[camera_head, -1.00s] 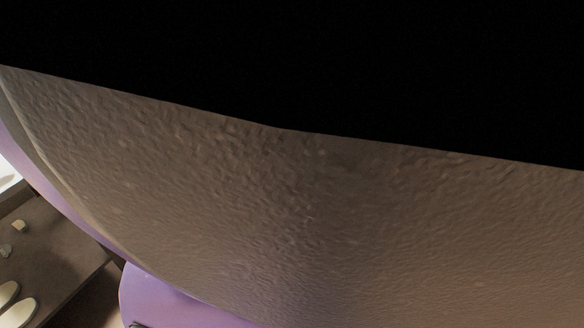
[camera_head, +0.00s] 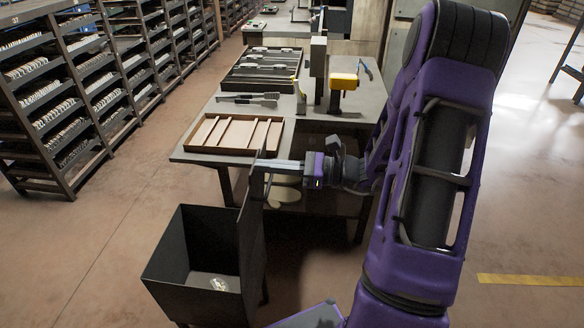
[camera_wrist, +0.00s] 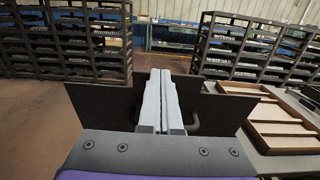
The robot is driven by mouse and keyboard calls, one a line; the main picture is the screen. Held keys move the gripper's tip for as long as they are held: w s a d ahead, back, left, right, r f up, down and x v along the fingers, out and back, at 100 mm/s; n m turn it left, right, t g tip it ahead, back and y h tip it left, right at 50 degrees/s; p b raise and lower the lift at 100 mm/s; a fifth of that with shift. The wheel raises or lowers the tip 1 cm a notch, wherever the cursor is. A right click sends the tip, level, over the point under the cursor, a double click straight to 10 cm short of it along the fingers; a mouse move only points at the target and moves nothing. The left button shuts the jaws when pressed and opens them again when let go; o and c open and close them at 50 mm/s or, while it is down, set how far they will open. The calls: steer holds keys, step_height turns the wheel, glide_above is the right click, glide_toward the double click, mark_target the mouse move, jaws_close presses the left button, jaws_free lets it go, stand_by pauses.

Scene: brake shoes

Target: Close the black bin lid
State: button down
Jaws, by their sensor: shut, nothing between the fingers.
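The black bin (camera_head: 165,262) stands open on the floor at the lower left of the head view, with a small pale round item (camera_head: 218,284) inside. Its black lid (camera_head: 250,232) stands upright along the bin's right side. My gripper (camera_head: 262,164) reaches in from the right, its fingers at the lid's upper edge. In the wrist view the lid is a dark panel (camera_wrist: 100,108) on both sides of my gripper (camera_wrist: 161,74). The fingers are shut together and empty. I cannot tell whether they touch the lid.
A grey workbench (camera_head: 200,155) stands behind the bin, bearing a wooden divided tray (camera_head: 213,134), dark tools and a yellow-topped device (camera_head: 343,81). Dark shelving racks (camera_head: 50,100) line the left. The floor left of the bin is clear.

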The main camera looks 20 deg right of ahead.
steer(key=shift+x, duration=1.2)
